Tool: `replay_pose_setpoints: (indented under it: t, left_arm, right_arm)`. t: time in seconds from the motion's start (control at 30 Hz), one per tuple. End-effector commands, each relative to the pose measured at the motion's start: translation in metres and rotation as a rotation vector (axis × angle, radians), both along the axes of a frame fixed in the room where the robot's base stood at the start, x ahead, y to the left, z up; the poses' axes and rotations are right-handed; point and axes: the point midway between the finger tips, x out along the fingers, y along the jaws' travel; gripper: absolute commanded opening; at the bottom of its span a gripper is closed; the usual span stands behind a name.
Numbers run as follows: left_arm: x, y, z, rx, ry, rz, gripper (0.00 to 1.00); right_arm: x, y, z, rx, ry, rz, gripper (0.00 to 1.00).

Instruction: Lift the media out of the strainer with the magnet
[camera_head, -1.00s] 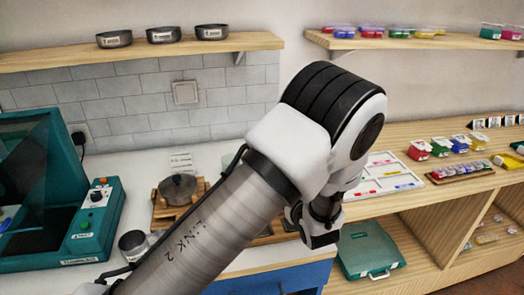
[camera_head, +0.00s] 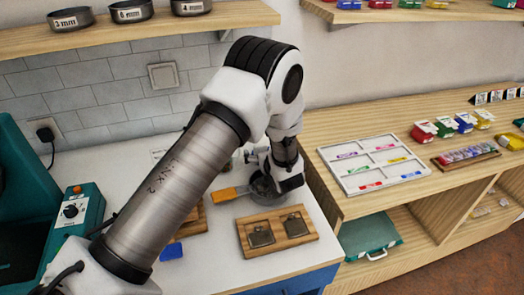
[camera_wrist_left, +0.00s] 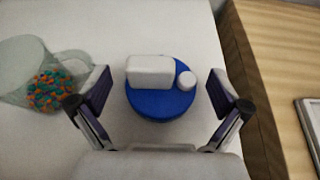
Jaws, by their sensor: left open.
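My left gripper (camera_head: 286,178) is at the right end of the white counter in the head view. In the left wrist view its open fingers (camera_wrist_left: 160,90) stand on either side of a blue round disc (camera_wrist_left: 160,104), apparently the magnet, which has a white block and a small white knob on top. I see no contact between fingers and disc. A clear jug-like vessel (camera_wrist_left: 22,62) with orange and green beads (camera_wrist_left: 50,90) is left of it. In the head view an orange handle (camera_head: 232,193) joins a grey round pan, perhaps the strainer, partly hidden by the gripper.
A wooden board (camera_head: 307,238) with two metal pieces lies in front of the gripper. A small blue object (camera_head: 172,250) is near the counter's front. A white sorting tray (camera_head: 345,181) sits on the wooden shelf to the right. My forearm hides the counter's middle.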

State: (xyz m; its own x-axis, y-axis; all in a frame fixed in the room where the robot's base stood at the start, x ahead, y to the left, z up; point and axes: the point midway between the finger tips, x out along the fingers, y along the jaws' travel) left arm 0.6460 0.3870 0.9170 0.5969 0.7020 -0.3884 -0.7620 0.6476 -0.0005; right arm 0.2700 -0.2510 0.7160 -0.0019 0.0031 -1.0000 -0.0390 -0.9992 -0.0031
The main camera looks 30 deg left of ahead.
Motion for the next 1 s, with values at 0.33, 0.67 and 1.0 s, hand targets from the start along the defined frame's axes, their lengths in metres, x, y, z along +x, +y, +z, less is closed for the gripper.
replay_pose_setpoints:
  t: [0.33,0.67,1.0]
  left_arm:
    - [0.0,-0.001,0.0,0.001,0.0,-0.001,0.4]
    - [0.0,-0.001,-0.001,0.0,0.002,-0.001,0.25]
    - [0.001,-0.001,0.019,0.0,-0.003,-0.001,0.25]
  right_arm:
    - [0.0,0.0,-0.001,0.0,0.001,0.0,0.4]
    - [0.0,0.0,-0.001,0.0,0.001,0.0,0.4]
    - [0.0,0.0,-0.006,0.0,0.0,0.0,0.4]
